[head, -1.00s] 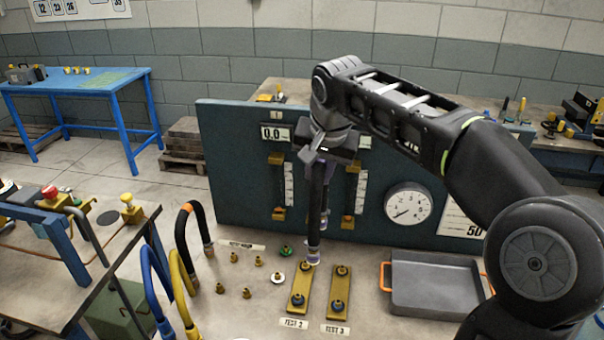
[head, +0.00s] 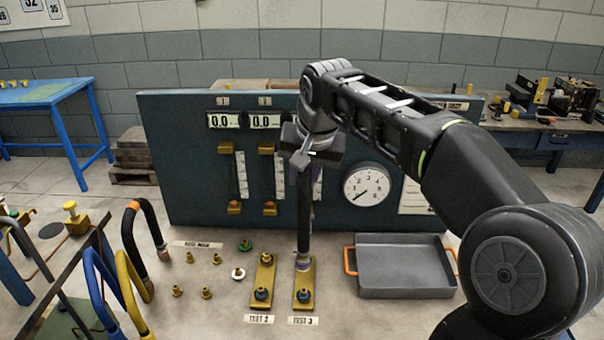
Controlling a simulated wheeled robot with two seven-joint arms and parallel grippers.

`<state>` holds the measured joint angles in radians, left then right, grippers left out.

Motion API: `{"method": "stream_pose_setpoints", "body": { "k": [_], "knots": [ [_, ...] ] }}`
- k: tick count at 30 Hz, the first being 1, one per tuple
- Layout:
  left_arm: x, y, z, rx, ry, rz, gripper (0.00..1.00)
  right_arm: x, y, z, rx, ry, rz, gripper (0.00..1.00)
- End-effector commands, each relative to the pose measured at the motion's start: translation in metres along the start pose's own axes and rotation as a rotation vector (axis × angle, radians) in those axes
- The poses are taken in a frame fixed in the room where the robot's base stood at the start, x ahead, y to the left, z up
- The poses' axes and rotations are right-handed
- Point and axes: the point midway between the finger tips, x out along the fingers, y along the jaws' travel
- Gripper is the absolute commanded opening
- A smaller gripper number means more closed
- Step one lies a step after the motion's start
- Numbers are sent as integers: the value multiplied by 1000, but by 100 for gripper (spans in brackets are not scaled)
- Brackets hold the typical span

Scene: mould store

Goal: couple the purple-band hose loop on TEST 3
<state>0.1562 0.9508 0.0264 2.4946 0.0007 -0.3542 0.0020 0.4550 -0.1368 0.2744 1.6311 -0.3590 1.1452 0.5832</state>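My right gripper (head: 308,160) is shut on the purple-band hose loop (head: 305,215), a black hose hanging upright and seen nearly edge-on. The near fitting (head: 304,295) of TEST 3 is in plain view. The loop's other end and my fingertips are mostly hidden. My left gripper is not in view.
The TEST 2 plate (head: 263,279) lies just left, with bare fittings. Several small brass fittings (head: 206,292) and the orange-, blue- and yellow-banded hoses (head: 130,275) are further left. A grey tray (head: 405,272) is close on the right. The gauge panel (head: 190,165) stands behind.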

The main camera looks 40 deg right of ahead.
Motion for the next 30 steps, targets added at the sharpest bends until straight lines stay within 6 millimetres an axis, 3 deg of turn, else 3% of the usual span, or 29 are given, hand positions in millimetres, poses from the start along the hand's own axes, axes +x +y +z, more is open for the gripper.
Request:
{"method": "stream_pose_setpoints", "body": {
  "k": [3,15,30],
  "knots": [
    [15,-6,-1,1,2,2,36,17,4,7,0,2,-1,0],
    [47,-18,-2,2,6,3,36,56,11,23,0,2,-1,0],
    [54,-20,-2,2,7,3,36,65,13,26,1,2,-1,0]
  ]
}}
